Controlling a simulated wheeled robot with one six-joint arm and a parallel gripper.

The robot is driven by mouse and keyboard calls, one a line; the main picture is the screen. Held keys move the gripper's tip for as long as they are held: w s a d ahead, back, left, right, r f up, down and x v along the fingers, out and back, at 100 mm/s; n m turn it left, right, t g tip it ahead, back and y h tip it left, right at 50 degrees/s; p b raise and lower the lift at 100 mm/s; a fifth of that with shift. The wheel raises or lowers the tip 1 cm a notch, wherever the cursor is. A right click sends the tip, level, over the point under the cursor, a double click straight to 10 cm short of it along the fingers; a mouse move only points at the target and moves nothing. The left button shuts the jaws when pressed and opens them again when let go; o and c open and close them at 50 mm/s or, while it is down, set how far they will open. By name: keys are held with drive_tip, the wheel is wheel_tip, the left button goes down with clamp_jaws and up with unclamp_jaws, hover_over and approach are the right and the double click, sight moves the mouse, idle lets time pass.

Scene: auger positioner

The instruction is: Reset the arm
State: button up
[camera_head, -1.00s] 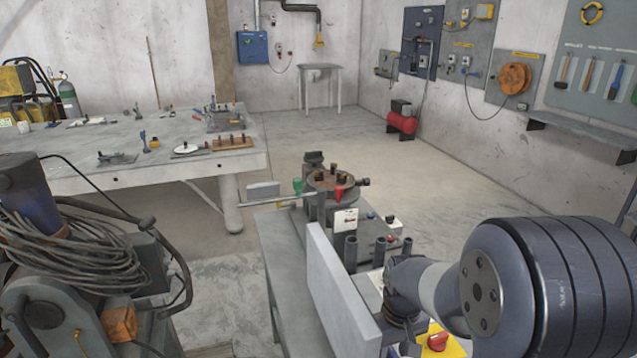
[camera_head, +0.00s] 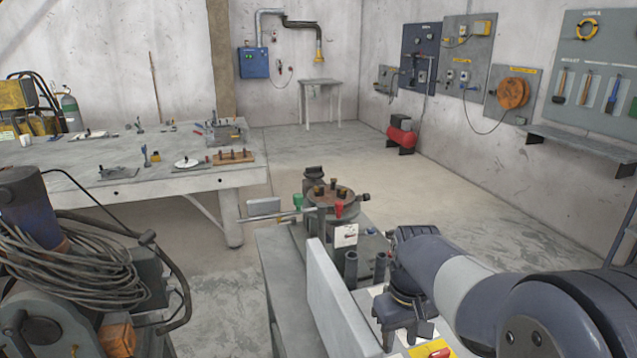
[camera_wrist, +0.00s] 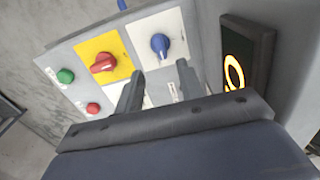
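My gripper (camera_wrist: 160,70) is open, its two dark fingers spread apart with nothing between them in the wrist view. Just beyond the fingertips is a control panel (camera_wrist: 65,50) with a blue knob (camera_wrist: 160,45) on a white plate, roughly in line with the gap. Left of it are a red knob (camera_wrist: 103,62) on a yellow plate, a green button (camera_wrist: 66,75) and a red button (camera_wrist: 93,108). In the head view my gripper (camera_head: 412,335) points down over the panel, beside the yellow plate (camera_head: 430,349); my wrist hides much of the panel.
A lit display (camera_wrist: 233,70) stands close on the right in the wrist view. In the head view a grey upright plate (camera_head: 335,300) and the round-topped positioner (camera_head: 335,197) stand left of my arm. A cluttered table (camera_head: 130,185) is at left; the middle floor is clear.

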wheel_tip(320, 180, down, 9)
drive_tip(key=shift+f, duration=0.1)
drive_tip(key=shift+w+f+n, duration=0.1)
drive_tip(key=shift+w+n, duration=0.05)
drive_tip(key=shift+n, duration=0.15)
drive_tip(key=n, duration=0.4)
drive_tip(key=shift+n, duration=0.3)
drive_tip(key=n, duration=0.4)
drive_tip(key=shift+n, duration=0.3)
drive_tip(key=n, duration=0.8)
drive_tip(key=shift+r, duration=0.9)
drive_tip(key=shift+r+p, duration=0.15)
drive_tip(key=shift+p, duration=0.15)
